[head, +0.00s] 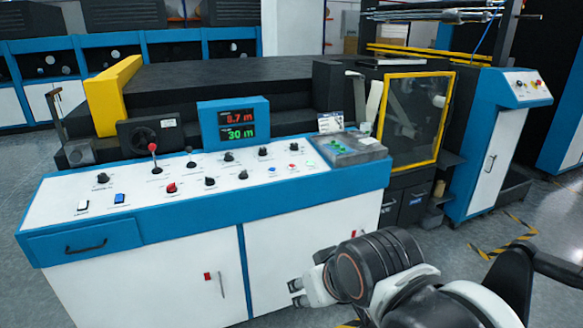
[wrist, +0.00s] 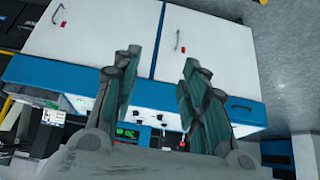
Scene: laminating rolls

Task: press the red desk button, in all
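The control desk (head: 150,220) has a white sloped top with a blue front edge. A red mushroom-shaped button (head: 171,187) sits near the middle of its front row. My gripper (head: 298,292) is low in front of the desk's right cabinet door, below the top and apart from both buttons. In the wrist view my gripper (wrist: 159,62) has its two fingers wide apart with nothing between them. The desk appears upside down there, and I cannot make out the red buttons clearly.
A red-topped lever (head: 153,148) and several black knobs stand up from the desk top. A blue display box (head: 234,122) stands behind them. A grey box with green buttons (head: 346,147) is at the right end. Open floor (head: 450,262) lies to the right.

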